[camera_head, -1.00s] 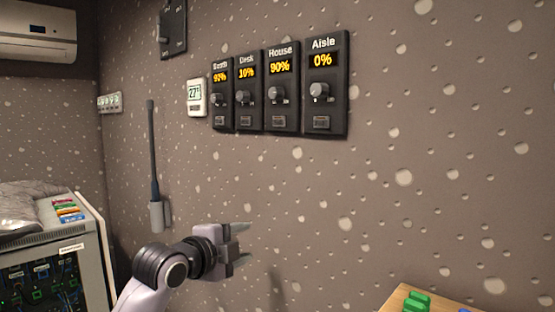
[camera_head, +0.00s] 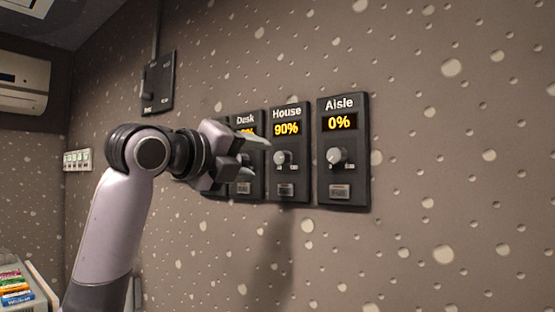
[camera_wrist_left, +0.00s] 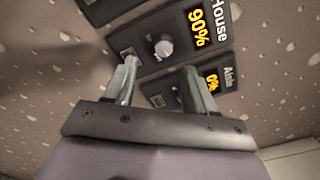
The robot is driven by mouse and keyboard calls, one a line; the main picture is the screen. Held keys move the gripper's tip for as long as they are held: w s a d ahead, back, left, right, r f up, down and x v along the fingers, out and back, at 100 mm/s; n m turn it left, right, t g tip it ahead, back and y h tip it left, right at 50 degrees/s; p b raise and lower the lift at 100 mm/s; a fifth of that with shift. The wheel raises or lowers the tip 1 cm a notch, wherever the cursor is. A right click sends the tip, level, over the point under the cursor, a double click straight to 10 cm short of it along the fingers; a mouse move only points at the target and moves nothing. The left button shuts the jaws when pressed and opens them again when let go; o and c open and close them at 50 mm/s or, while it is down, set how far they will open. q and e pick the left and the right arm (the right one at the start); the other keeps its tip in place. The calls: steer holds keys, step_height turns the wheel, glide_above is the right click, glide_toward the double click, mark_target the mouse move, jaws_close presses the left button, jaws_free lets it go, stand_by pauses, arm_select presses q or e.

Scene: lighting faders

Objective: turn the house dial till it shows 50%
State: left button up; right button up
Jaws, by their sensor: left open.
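The House panel (camera_head: 288,182) is a black wall plate with a display reading 90% and a grey round dial (camera_head: 282,158) below it. In the left wrist view the House dial (camera_wrist_left: 161,46) shows ahead of the fingers, nearer the left one, with its 90% display (camera_wrist_left: 198,27). My left gripper (camera_head: 256,154) is open and empty, in front of the Desk panel and just left of the House dial. Its fingers are not around the House dial. I cannot tell its exact gap from the wall. My right gripper is not in view.
The Aisle panel (camera_head: 343,190), reading 0%, is right of House. The Desk panel (camera_head: 247,190) is left, partly hidden by my gripper. Another black wall control (camera_head: 158,85) hangs further left. The wall to the right of Aisle is clear.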

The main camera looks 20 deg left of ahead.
mark_target(279, 158)
arm_select(q)
steer(key=x, duration=0.1)
steer(key=p+x, duration=0.1)
steer(key=x, duration=0.1)
steer(key=p+x, duration=0.1)
steer(key=x, duration=0.1)
steer(key=shift+w+d+r, duration=0.15)
steer(key=shift+d+r, duration=0.1)
steer(key=shift+r, duration=0.1)
steer(key=shift+p+x, duration=0.3)
steer(key=shift+x, duration=0.45)
steer(key=shift+f, duration=0.15)
jaws_close()
